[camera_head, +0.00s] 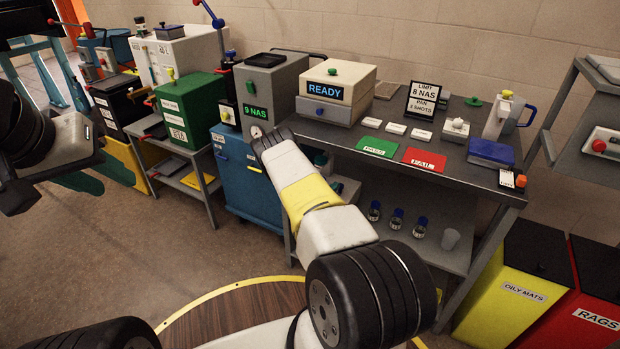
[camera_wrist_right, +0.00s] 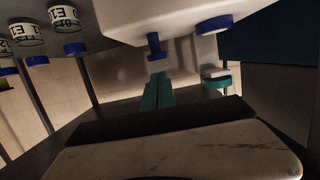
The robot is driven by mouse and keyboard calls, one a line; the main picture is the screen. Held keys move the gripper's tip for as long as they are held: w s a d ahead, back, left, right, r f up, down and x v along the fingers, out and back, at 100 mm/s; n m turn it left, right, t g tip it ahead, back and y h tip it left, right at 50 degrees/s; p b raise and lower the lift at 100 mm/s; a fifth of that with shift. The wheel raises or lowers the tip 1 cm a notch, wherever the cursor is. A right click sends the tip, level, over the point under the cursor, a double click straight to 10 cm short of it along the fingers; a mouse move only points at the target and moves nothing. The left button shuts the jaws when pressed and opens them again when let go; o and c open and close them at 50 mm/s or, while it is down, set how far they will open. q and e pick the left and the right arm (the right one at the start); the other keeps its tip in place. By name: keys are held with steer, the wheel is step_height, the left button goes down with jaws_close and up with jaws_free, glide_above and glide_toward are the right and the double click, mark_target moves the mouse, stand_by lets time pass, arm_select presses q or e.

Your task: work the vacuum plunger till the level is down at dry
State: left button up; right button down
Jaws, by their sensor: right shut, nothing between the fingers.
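In the right wrist view, whose picture is upside down, a blue knob on a short stem (camera_wrist_right: 155,45) stands out from a white body (camera_wrist_right: 180,15); it looks like the plunger. The teal fingers of my right gripper (camera_wrist_right: 158,82) are shut, empty and pointed at this knob, apparently just short of it. No level mark or dry line is readable. My left gripper (camera_head: 88,183) is at the left, partly cut off, its opening unclear.
A second blue cap (camera_wrist_right: 213,24) sits on the white body. Blue-capped bottles (camera_head: 397,217) stand on the lower shelf. The bench (camera_head: 455,160) carries a READY unit (camera_head: 335,90), cards and a jug. A blue cart (camera_head: 243,180) stands left of the bench. Bins (camera_head: 510,300) stand at right.

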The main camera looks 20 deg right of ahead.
steer(key=v, duration=0.6)
steer(key=shift+a, duration=0.25)
steer(key=shift+s+r, duration=0.1)
steer(key=shift+r, duration=0.05)
stand_by(0.4)
